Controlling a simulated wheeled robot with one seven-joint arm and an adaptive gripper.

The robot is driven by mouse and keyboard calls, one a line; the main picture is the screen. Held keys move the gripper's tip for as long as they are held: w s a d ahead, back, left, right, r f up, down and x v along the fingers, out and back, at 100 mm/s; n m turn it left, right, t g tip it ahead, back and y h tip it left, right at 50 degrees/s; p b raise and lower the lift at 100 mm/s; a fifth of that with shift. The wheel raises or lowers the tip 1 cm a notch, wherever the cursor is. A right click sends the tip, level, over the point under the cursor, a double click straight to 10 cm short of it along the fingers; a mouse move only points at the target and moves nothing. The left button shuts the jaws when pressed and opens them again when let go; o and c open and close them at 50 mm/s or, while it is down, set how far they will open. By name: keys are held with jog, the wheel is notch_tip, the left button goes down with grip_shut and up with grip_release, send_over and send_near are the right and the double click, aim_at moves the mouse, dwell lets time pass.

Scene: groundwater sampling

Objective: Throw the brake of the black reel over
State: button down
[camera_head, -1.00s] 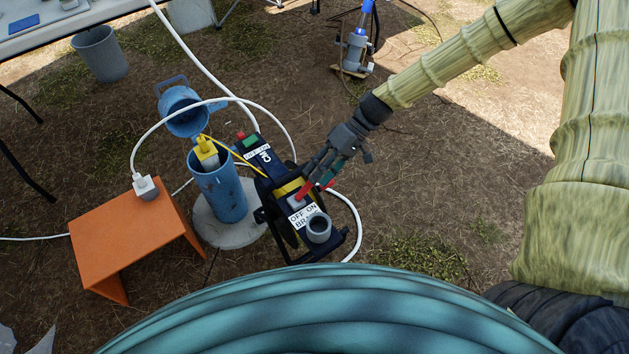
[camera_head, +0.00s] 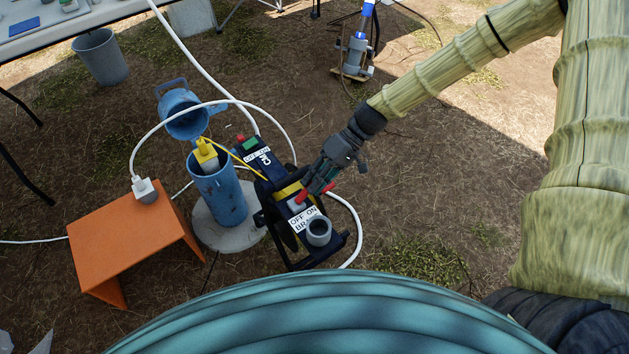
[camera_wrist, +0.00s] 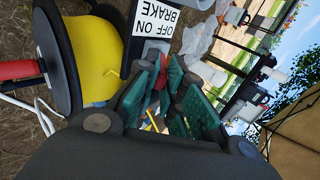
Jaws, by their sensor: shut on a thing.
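The black reel (camera_head: 278,222) stands on the ground beside a blue well pipe, with a yellow drum (camera_wrist: 97,60) in its frame. A white OFF ON BRAKE label (camera_head: 303,219) is on its top and also shows in the wrist view (camera_wrist: 157,18). The red brake lever (camera_head: 300,197) is beside the label; in the wrist view its red part (camera_wrist: 163,76) is between the green fingers. My gripper (camera_head: 311,193) is shut on it, reaching from the upper right. The fingers hide much of the lever, so its exact setting is unclear.
The open blue well pipe (camera_head: 220,195) with a hinged lid (camera_head: 184,112) stands left of the reel. An orange stool (camera_head: 130,235) is further left. White hoses (camera_head: 352,220) loop around the reel. Bare ground lies to the right.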

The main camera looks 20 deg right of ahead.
aim_at(305, 192)
jog(key=shift+r, duration=0.1)
jog(key=shift+s+a+r+h+p, duration=0.15)
jog(key=shift+a+r+h+p, duration=0.25)
jog(key=shift+p, duration=0.55)
jog(key=shift+s+a+r+p, duration=0.15)
jog(key=shift+a+r+p, duration=0.35)
jog(key=shift+p, duration=0.2)
jog(key=c, duration=2.2)
grip_release()
jog(key=shift+s+a+r+t+h+p, duration=0.2)
jog(key=shift+a+t+h+p, duration=0.1)
jog(key=shift+a+h+p, duration=0.25)
jog(key=shift+o, duration=0.4)
jog(key=shift+s+a+r+h+p, duration=0.3)
jog(key=shift+a+h+p, duration=0.25)
jog(key=shift+p, duration=0.55)
jog(key=shift+s+a+f+t+p, duration=0.1)
jog(key=shift+s+a+t+p, duration=0.1)
jog(key=shift+a+t+p, duration=0.3)
jog(key=shift+a, duration=0.15)
